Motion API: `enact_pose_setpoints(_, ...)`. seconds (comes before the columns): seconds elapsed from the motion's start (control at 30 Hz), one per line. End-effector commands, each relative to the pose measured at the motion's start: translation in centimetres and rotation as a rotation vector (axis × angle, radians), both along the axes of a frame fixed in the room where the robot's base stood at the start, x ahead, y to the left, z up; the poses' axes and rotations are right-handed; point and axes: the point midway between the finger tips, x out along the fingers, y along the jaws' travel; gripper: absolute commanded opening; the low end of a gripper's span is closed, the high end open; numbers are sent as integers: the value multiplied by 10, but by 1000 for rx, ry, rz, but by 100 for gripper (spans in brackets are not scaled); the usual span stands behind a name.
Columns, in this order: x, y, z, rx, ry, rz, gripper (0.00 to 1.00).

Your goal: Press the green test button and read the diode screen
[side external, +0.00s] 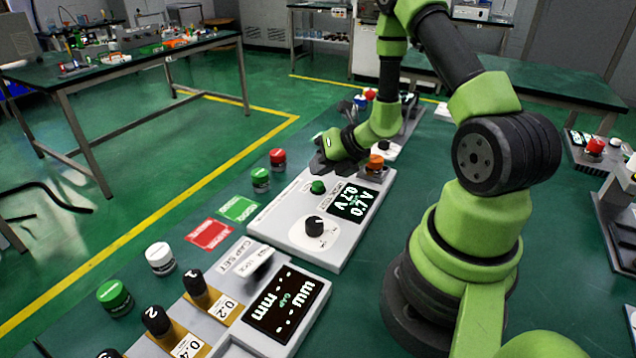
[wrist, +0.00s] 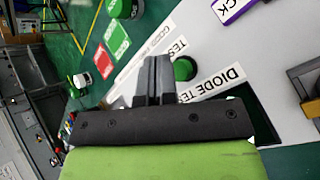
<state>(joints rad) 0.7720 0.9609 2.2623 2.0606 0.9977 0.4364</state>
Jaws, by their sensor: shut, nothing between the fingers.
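The green test button (side external: 318,187) sits on a pale grey panel (side external: 290,232) in the side view. The dark diode screen (side external: 352,203) is lit with pale characters; one line looks like "0.7 V", the other is hard to read. My gripper (side external: 320,166) is shut and empty, just behind the button in the side view. In the wrist view the shut fingers (wrist: 152,68) are beside the green button (wrist: 185,68), next to the "TEST" label. I cannot tell whether they touch it. The screen's dark edge (wrist: 262,122) is mostly hidden behind my gripper there.
A gap-set unit (side external: 285,303) stands in front.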

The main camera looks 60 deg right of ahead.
Motion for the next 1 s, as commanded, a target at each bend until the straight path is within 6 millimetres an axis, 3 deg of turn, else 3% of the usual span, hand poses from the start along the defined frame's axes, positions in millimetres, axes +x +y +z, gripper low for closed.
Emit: enact_pose_setpoints(1.0,0,0,-10,0,0,0,0)
